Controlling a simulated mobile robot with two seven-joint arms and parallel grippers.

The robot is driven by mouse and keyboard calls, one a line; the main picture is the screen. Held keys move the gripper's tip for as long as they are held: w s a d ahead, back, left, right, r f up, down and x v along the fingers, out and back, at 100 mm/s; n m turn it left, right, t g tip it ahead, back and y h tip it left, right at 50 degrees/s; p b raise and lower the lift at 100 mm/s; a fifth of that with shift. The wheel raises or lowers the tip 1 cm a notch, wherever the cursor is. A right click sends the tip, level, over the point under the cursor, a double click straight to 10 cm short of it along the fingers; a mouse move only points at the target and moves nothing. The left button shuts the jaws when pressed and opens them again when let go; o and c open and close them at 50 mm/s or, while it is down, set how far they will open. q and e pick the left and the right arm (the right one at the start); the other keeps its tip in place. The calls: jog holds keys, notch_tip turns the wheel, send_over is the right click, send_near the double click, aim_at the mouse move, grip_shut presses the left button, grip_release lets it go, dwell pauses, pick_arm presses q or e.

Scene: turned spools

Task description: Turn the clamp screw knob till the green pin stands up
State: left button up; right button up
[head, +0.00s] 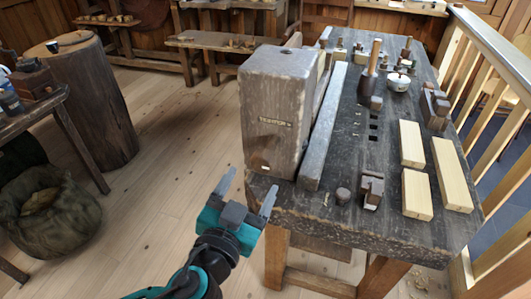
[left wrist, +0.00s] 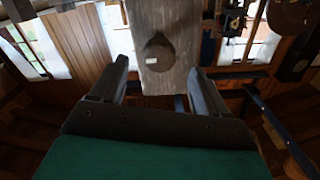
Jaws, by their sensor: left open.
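My left gripper (head: 246,190) is open and empty, in front of the bench's near left corner and the big grey block (head: 275,105). In the left wrist view a round dark knob (left wrist: 160,48) sits on a worn grey wooden face (left wrist: 190,14), with a small pale mark on its lower edge. It lies beyond and between the open fingers (left wrist: 159,75), apart from both. In the head view I cannot make out this knob clearly; a small pale spot shows low on the block. I see no green pin in either view. My right gripper is not in view.
A long grey bar (head: 323,128) lies beside the block. Open floor lies left of the bench.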

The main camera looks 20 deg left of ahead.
aim_at(265, 157)
pick_arm(q)
jog(key=w+p, duration=0.1)
jog(key=w, duration=0.8)
jog(key=shift+w+d, duration=0.1)
jog(key=shift+d, duration=0.1)
jog(key=c, duration=0.9)
jog(key=shift+c, duration=0.2)
jog(key=shift+f+m, duration=0.1)
jog(key=shift+m, duration=0.5)
